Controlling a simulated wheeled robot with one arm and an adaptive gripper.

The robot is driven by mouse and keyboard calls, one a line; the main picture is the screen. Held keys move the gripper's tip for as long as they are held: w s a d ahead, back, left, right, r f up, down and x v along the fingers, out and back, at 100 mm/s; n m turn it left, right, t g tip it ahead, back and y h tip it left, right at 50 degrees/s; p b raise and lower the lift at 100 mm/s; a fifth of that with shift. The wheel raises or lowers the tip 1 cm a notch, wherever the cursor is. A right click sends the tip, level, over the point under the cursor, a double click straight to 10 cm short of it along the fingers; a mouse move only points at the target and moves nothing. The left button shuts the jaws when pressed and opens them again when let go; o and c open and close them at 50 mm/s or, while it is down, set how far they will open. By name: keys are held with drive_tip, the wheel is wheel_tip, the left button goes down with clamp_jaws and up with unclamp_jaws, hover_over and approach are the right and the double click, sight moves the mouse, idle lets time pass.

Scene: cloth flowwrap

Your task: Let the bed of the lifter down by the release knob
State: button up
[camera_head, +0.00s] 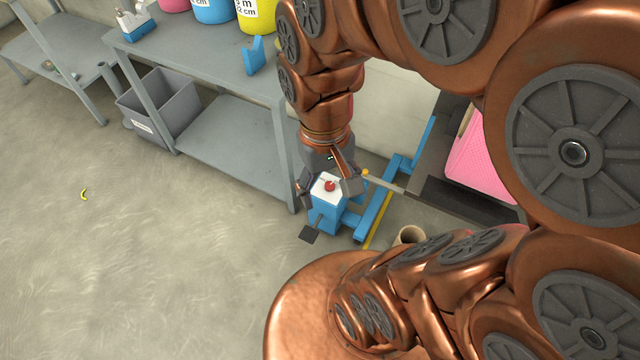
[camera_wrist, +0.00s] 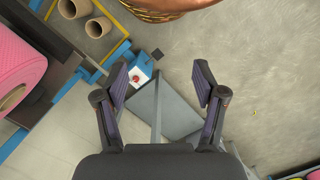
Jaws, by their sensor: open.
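The lifter's blue pump box (camera_head: 323,216) has a white top with a red release knob (camera_head: 329,186). A dark foot pedal (camera_head: 310,234) sticks out from its front. The lifter's dark bed (camera_head: 470,195) carries a pink roll (camera_head: 480,160), partly hidden by my arm. My gripper (camera_head: 328,180) points down over the white top, its fingers appearing to either side of the knob. In the wrist view my gripper (camera_wrist: 160,82) is open and empty. The red knob (camera_wrist: 142,58) shows there beyond the fingertips, nearer the left finger, and looks apart from both.
A grey table (camera_head: 200,60) with a lower shelf stands left of the pump box, its near leg close to my gripper. A grey bin (camera_head: 160,105) sits under it. The floor at left is mostly clear.

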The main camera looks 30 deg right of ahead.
drive_tip(key=w+d+f+m+b, duration=0.4)
drive_tip(key=w+f+b, duration=0.4)
drive_tip(key=w+f, duration=0.4)
drive_tip(key=m+t+b, duration=0.2)
drive_tip(key=m+b, duration=0.9)
drive_tip(key=b, duration=0.9)
hover_over(330, 185)
wheel_tip(330, 185, down, 43)
drive_tip(key=shift+w+a+f, duration=0.1)
drive_tip(key=shift+f, duration=0.45)
wheel_tip(330, 185, down, 7)
drive_tip(key=shift+f+b, duration=0.15)
drive_tip(key=shift+b, duration=0.8)
